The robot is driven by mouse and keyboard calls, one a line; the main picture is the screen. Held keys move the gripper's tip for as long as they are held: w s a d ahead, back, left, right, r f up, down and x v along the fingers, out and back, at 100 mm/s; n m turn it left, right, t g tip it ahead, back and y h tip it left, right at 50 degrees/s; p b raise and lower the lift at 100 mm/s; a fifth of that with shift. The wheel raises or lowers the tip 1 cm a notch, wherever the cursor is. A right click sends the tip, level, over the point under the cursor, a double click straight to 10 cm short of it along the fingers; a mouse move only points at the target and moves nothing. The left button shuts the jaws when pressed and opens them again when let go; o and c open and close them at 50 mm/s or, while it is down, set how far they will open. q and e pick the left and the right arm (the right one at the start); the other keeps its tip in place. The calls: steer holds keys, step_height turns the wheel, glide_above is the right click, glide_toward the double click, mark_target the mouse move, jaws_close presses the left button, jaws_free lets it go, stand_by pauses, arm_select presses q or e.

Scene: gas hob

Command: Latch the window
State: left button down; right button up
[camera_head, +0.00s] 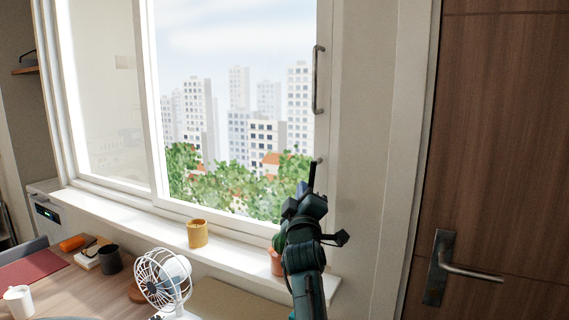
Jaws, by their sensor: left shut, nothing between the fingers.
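The window (236,100) has a white frame and a sliding pane on the right, beside a paler pane (103,95) on the left. A grey vertical bar handle (317,80) sits on the right frame. Below it, a small grey latch piece (321,160) shows on the same frame, partly hidden by my left gripper. My left gripper (309,178) is shut and empty, pointing up just below and beside that piece. I cannot tell whether they touch. My right gripper is not in view.
A yellow mug (197,233) and a partly hidden terracotta pot (276,262) stand on the white sill (150,221). A white fan (163,280), a dark cup (110,259) and a white mug (18,301) are on the desk. A brown door (495,150) is at right.

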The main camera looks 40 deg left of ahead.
arm_select(q)
steer(key=shift+w+d, duration=0.1)
steer(key=shift+d, duration=0.2)
steer(key=shift+d+f, duration=0.15)
stand_by(0.5)
step_height(320, 180, up, 10)
stand_by(0.4)
stand_by(0.4)
